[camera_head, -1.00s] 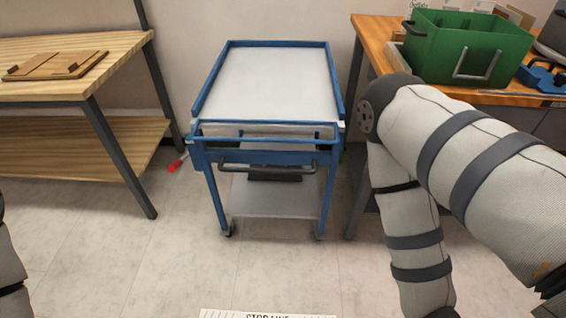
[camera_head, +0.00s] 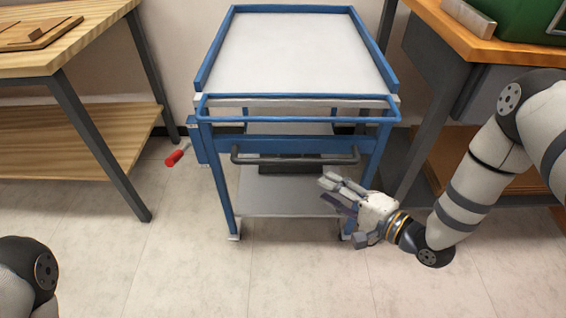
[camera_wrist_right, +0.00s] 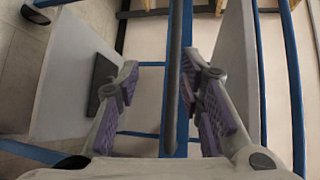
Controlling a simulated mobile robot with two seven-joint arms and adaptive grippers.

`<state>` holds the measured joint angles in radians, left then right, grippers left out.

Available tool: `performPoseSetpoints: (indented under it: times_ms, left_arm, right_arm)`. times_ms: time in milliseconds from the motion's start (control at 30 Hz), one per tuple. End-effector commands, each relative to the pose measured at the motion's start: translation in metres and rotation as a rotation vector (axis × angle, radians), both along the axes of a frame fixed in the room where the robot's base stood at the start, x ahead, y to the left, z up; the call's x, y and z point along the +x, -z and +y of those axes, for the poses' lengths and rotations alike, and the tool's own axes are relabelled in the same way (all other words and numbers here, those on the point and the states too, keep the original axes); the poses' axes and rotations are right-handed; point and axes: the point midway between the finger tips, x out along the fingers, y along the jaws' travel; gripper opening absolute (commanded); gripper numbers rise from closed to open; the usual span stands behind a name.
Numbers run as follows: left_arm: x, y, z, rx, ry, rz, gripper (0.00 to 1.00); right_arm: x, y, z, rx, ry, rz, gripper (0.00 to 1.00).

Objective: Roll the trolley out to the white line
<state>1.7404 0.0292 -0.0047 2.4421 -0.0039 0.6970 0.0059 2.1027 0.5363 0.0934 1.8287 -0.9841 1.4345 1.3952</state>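The trolley (camera_head: 295,52) has a blue frame, a pale top deck and a lower shelf, and stands between two benches. Its dark push handle (camera_head: 295,160) runs across the front. My right gripper (camera_head: 328,190) is open and empty, just in front of and below the handle's right part. In the right wrist view, the handle bar (camera_wrist_right: 173,80) runs between the open fingers (camera_wrist_right: 160,82), with no clear contact on either side. The white line is out of the head view now. My left gripper is not in view; only a part of my left arm shows.
A wooden bench (camera_head: 75,60) stands at the left, and an orange-topped bench (camera_head: 480,35) with a green crate (camera_head: 530,15) at the right. A red object (camera_head: 177,156) is low by the trolley's left side. The floor (camera_head: 215,275) in front of the trolley is clear.

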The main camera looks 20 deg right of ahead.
Motion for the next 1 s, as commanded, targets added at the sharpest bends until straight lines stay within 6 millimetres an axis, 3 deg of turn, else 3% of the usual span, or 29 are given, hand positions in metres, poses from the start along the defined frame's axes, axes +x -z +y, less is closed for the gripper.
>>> performPoseSetpoints:
  times_ms: [133, 400, 600, 933, 967, 1000]
  left_arm:
    - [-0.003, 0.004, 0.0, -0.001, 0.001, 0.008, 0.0]
    - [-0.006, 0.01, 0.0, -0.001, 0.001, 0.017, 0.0]
    - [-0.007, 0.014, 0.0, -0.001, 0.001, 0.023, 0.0]
    - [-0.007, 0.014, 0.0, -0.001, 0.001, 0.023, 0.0]
    - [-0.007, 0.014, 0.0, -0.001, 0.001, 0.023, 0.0]
    - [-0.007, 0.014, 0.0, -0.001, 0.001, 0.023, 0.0]
  right_arm:
    - [0.019, -0.012, 0.001, 0.07, -0.004, -0.044, 0.35]
    - [0.076, -0.003, 0.036, 0.067, -0.005, -0.041, 0.35]
    - [0.106, 0.003, 0.052, 0.066, -0.005, -0.039, 0.35]
    - [0.113, 0.003, 0.056, 0.066, -0.002, -0.037, 0.35]
    - [0.113, 0.003, 0.056, 0.066, -0.002, -0.037, 0.32]
    - [0.113, 0.003, 0.056, 0.066, -0.003, -0.036, 0.23]
